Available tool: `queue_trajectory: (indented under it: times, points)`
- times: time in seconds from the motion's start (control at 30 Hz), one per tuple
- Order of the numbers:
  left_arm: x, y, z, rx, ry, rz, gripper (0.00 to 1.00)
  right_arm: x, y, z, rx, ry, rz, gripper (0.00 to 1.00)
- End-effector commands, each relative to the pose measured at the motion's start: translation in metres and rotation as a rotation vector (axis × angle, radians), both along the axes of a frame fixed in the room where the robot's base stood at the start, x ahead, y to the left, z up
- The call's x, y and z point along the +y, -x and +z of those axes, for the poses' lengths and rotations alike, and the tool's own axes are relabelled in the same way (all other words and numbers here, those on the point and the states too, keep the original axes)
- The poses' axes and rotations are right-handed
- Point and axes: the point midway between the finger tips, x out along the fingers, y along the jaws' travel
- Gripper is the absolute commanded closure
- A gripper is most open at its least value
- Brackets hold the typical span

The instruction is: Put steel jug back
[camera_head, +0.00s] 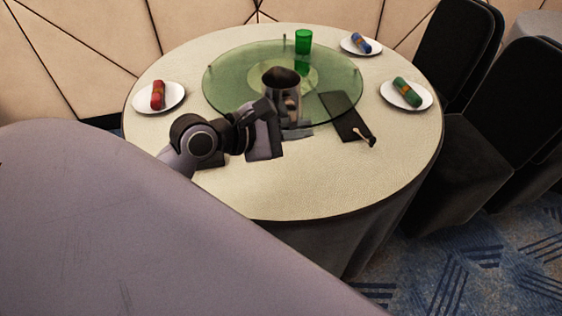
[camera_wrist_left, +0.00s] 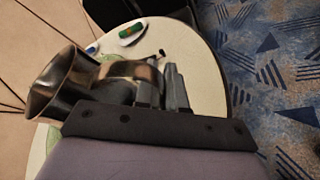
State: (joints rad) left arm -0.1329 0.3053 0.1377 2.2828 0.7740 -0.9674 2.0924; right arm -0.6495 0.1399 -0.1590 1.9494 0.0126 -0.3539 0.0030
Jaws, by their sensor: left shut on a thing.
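The steel jug (camera_head: 281,78) shows over the near part of the green glass turntable (camera_head: 228,62), its dark mouth facing up. My left gripper (camera_head: 291,117) is shut on it from the near side, and its arm hides part of the jug's lower body. In the left wrist view the shiny jug (camera_wrist_left: 64,82) lies across the left, flared rim to the left, with the left gripper's fingers (camera_wrist_left: 163,86) at its side. I cannot tell whether the jug's base touches the turntable. My right gripper is not in view.
A green glass (camera_head: 303,50) stands on the turntable. Plates with a red roll (camera_head: 158,95), a blue roll (camera_head: 362,43) and a green roll (camera_head: 407,92) sit around the round table (camera_head: 300,195). A dark mat (camera_head: 343,116) lies right of the gripper. Dark chairs (camera_head: 500,115) stand at right.

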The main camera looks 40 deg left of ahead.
Motion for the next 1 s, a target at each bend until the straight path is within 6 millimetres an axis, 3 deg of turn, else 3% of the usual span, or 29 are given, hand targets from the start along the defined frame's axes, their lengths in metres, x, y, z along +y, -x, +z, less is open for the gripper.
queue_trajectory:
  times: [0.17,0.6,1.0]
  points:
    - [0.0,0.0,-0.021,0.002,-0.001,0.001,1.0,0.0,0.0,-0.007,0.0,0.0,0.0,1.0]
    - [0.001,0.0,-0.131,0.001,-0.003,0.0,1.0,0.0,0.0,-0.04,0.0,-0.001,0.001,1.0]
    - [0.001,0.0,-0.176,0.0,-0.003,0.001,1.0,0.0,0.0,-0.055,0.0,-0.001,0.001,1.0]
